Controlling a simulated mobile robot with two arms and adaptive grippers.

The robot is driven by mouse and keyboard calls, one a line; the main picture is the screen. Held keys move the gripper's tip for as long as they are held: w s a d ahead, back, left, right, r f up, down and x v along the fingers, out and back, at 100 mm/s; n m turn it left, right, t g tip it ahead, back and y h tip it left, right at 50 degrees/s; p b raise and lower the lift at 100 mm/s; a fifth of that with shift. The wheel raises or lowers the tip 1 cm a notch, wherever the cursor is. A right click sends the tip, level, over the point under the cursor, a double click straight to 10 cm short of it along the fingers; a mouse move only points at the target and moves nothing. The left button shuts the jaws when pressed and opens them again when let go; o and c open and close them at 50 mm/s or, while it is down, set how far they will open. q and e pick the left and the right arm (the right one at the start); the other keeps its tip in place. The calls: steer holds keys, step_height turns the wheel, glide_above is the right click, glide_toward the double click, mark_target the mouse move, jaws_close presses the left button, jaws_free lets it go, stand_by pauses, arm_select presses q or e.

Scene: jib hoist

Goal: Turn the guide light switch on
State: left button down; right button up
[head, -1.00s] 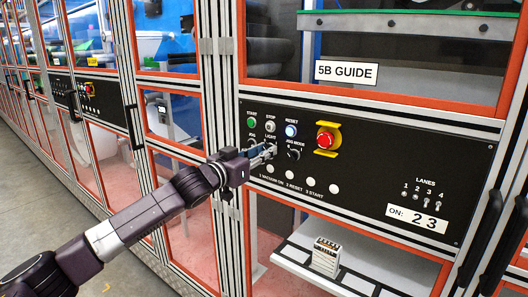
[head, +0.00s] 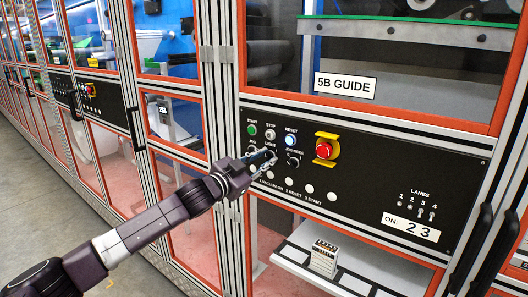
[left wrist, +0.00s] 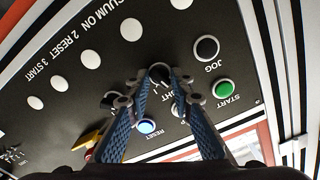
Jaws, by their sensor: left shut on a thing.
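The light switch, a black rotary knob (left wrist: 159,73), sits on the black control panel under the partly hidden LIGHT label. In the left wrist view it is upside down, between the fingertips of my left gripper (left wrist: 153,92). The two blue-grey fingers are closed in on the knob from both sides. In the head view my left gripper (head: 267,160) reaches the panel from the left and hides most of the switch. The knob's exact turn angle is hard to read. My right gripper is not in view.
Close around the switch are the green START button (head: 252,129), the lit RESET button (head: 290,140), the JOG MODE knob (head: 293,160) and a red emergency stop (head: 324,151). Small lane toggles (head: 421,212) are at the right. A white shelf (head: 345,280) juts out below.

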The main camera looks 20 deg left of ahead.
arm_select(q)
steer(key=m+p, duration=0.1)
steer(key=m, duration=0.2)
steer(key=shift+d+p, duration=0.15)
steer(key=shift+p, duration=0.25)
steer(key=m+p, duration=0.1)
steer(key=m, duration=0.2)
steer(key=shift+s+f+m+p, duration=0.1)
steer(key=shift+f+m+p, duration=0.1)
steer(key=shift+m+p, duration=0.15)
steer(key=m+p, duration=0.1)
steer(key=m, duration=0.2)
steer(key=shift+f+m+p, duration=0.25)
steer(key=shift+m+p, duration=0.25)
steer(key=shift+m, duration=0.85)
steer(key=c, duration=1.8)
jaws_free()
steer(key=shift+o, duration=0.2)
steer(key=shift+r, duration=0.1)
steer(key=v, duration=1.2)
